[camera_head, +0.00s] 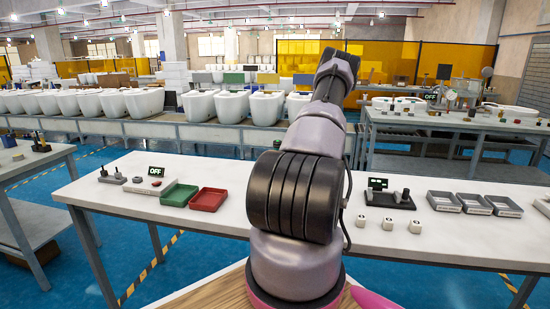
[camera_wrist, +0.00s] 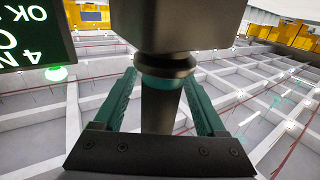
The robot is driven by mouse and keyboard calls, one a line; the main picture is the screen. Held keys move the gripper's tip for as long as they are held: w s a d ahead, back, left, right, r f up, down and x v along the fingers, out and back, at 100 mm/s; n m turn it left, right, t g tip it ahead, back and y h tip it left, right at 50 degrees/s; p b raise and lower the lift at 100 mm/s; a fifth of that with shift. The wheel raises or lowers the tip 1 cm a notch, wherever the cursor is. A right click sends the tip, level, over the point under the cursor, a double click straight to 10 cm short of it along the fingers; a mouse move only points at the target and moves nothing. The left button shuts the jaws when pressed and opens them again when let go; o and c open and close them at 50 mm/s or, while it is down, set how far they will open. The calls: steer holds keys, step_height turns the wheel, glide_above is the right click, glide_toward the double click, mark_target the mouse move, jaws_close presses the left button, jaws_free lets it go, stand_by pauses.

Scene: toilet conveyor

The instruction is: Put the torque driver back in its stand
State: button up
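In the wrist view, my gripper (camera_wrist: 160,85) has its two green fingers on either side of a dark tool, which I take to be the torque driver (camera_wrist: 170,25). It has a wide dark body at the top, a collar and a narrower shaft between the fingers. The fingers appear closed on it; the exact contact is hidden. In the head view my arm rises and hides the gripper and tool. A black base with a small display and short upright parts (camera_head: 388,199), possibly the stand, is on the white table right of my arm.
The white table (camera_head: 470,237) holds several white cubes (camera_head: 388,223), grey trays (camera_head: 473,203), a green tray (camera_head: 179,195), a red tray (camera_head: 208,199) and a sign reading OFF (camera_head: 156,171). A lit display (camera_wrist: 30,35) is close in the wrist view. A conveyor with toilets stands behind.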

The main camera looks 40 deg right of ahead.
steer(key=shift+s, duration=0.15)
steer(key=v, duration=1)
steer(key=shift+s+a, duration=0.2)
stand_by(0.3)
